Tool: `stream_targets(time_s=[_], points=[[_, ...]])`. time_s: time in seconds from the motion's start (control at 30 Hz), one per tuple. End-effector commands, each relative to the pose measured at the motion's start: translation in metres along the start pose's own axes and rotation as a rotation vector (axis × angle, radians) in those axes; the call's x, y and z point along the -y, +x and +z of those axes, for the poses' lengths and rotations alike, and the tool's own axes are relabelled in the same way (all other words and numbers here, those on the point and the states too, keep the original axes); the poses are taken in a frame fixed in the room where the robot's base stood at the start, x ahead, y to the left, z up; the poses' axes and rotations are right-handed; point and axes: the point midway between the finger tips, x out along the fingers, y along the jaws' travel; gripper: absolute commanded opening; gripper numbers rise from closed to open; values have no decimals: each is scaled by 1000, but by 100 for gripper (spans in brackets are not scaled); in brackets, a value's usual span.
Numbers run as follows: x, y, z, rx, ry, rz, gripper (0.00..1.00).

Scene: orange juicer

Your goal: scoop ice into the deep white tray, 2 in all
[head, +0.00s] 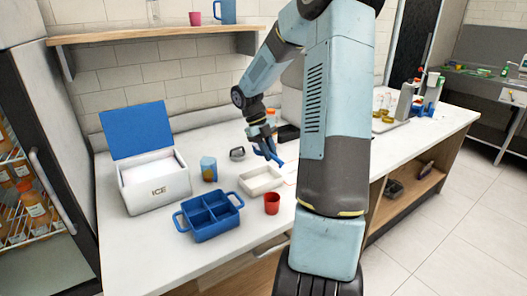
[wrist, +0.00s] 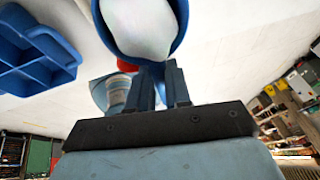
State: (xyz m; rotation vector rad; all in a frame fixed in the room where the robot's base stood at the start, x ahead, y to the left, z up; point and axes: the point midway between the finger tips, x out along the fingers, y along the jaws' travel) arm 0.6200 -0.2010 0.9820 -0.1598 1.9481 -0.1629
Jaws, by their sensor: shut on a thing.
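My gripper (head: 262,138) is shut on a blue scoop (head: 269,154), which hangs above the counter near the back edge of the white tray (head: 278,183). In the wrist view the scoop (wrist: 181,45) is in front of my gripper's fingers (wrist: 163,82), with a smooth pale mass in its bowl; I cannot tell for sure that it is ice. The white tray looks pale inside, and its contents are too small to make out. The white ice box (head: 158,193) stands at the left with its blue lid (head: 138,130) up.
A blue divided tray (head: 211,234) sits in front of the white tray, and a red cup (head: 272,205) stands to its right. A jug with orange content (head: 209,170) and a small dark item (head: 237,153) stand behind.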

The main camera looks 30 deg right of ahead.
Motion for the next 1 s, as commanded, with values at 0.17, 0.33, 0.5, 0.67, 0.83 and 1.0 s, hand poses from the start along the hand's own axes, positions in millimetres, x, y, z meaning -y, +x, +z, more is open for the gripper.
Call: stream_targets(time_s=[0.17, 0.33, 0.5, 0.67, 0.83, 1.0], points=[[-6, 12, 6, 0, -5, -3, 0], [-9, 24, 12, 1, -6, -3, 0], [-14, 34, 16, -1, 1, -32, 0], [-17, 35, 16, -1, 53, -159, 0], [-21, 37, 17, -1, 108, -295, 0], [-25, 39, 18, 1, 167, -441, 0]])
